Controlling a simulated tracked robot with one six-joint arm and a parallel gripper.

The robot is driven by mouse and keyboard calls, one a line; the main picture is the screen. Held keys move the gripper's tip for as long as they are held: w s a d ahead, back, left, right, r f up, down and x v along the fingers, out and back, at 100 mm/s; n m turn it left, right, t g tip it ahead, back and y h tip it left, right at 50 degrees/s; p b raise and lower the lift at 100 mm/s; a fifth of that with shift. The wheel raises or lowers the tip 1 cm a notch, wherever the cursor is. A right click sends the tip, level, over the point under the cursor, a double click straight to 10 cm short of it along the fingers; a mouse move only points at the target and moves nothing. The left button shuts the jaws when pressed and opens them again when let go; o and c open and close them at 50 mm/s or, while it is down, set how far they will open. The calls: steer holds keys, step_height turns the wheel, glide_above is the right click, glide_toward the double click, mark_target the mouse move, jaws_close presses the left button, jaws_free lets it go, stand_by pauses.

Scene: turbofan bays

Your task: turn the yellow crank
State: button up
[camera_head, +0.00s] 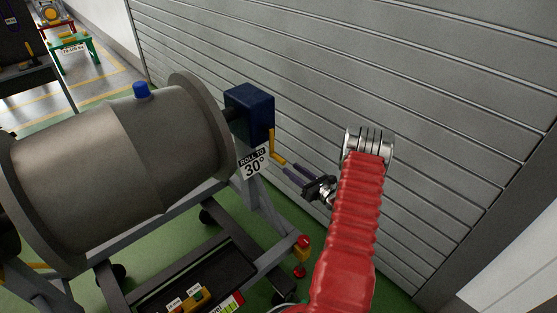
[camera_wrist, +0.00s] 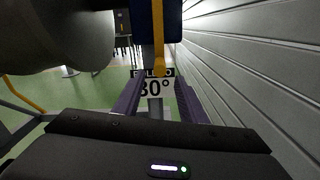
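The yellow crank (camera_head: 272,143) sticks out below the blue gearbox (camera_head: 249,113) on the near end of a grey drum's stand. In the wrist view the crank (camera_wrist: 158,42) hangs down from the blue box (camera_wrist: 166,18), its lower end in line with the space between my fingertips. My gripper (camera_head: 290,170) has its two dark purple fingers apart, with the tips close to the crank's lower end. In the wrist view my gripper (camera_wrist: 160,80) is open with nothing clamped. Whether the crank end lies between the fingers or just short of them, I cannot tell.
A grey drum (camera_head: 115,150) with a blue knob (camera_head: 141,90) rests on a wheeled frame. A "ROLL TO 30°" sign (camera_head: 254,163) hangs below the gearbox. A grey slatted wall (camera_head: 440,100) runs close along the right. A red and yellow post (camera_head: 301,250) stands low on the frame.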

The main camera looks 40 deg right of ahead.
mark_target(278, 159)
steer(key=w, duration=0.9)
steer(key=shift+w+a, duration=0.1)
steer(key=shift+w, duration=0.2)
steer(key=shift+c, duration=0.7)
jaws_close()
